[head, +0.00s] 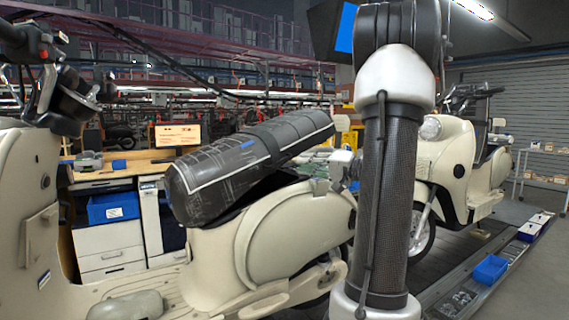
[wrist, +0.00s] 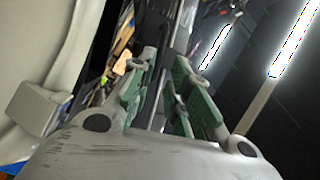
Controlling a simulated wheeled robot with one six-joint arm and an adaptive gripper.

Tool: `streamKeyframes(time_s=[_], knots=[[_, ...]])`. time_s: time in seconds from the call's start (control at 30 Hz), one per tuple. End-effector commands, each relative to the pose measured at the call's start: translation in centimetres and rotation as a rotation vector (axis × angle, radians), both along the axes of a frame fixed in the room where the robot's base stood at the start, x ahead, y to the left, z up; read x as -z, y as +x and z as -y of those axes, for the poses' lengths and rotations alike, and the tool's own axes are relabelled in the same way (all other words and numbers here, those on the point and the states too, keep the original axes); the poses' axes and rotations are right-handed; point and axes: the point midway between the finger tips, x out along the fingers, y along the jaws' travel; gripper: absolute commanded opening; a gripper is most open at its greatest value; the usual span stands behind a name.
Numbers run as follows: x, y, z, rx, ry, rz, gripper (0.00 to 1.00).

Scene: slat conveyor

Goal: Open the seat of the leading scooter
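The near cream scooter (head: 300,235) fills the left and middle of the head view. Its black seat (head: 250,165), in clear wrapping, is tilted up, its right end higher and a dark gap beneath it. A second cream scooter (head: 450,165) stands farther back at right, partly hidden by my arm. My gripper (wrist: 160,75) shows in the wrist view with its green-padded fingers apart and nothing visible between them. In the head view, part of it (head: 342,168) shows beside my arm, right of the raised seat. Contact with the seat cannot be told.
A workbench (head: 118,168) with drawers and a blue bin (head: 113,207) stands behind the near scooter. Blue bins (head: 490,269) and white boxes line the conveyor's right edge. A white cart (head: 543,177) stands at far right. Floor at lower right is clear.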

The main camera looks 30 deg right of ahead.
Motion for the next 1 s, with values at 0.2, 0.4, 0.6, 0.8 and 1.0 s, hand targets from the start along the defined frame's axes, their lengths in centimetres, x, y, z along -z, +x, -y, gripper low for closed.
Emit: streamKeyframes(time_s=[0.2, 0.4, 0.6, 0.8, 1.0], knots=[[0.1, 1.9, -1.2, -0.009, -0.033, 0.011, 0.19], [0.1, 5.0, -2.6, -0.009, -0.031, 0.009, 0.19], [0.1, 6.8, -3.3, -0.008, -0.031, 0.008, 0.19], [0.1, 7.0, -3.4, -0.005, -0.031, 0.008, 0.19], [0.1, 7.0, -3.4, -0.005, -0.030, 0.008, 0.00]])
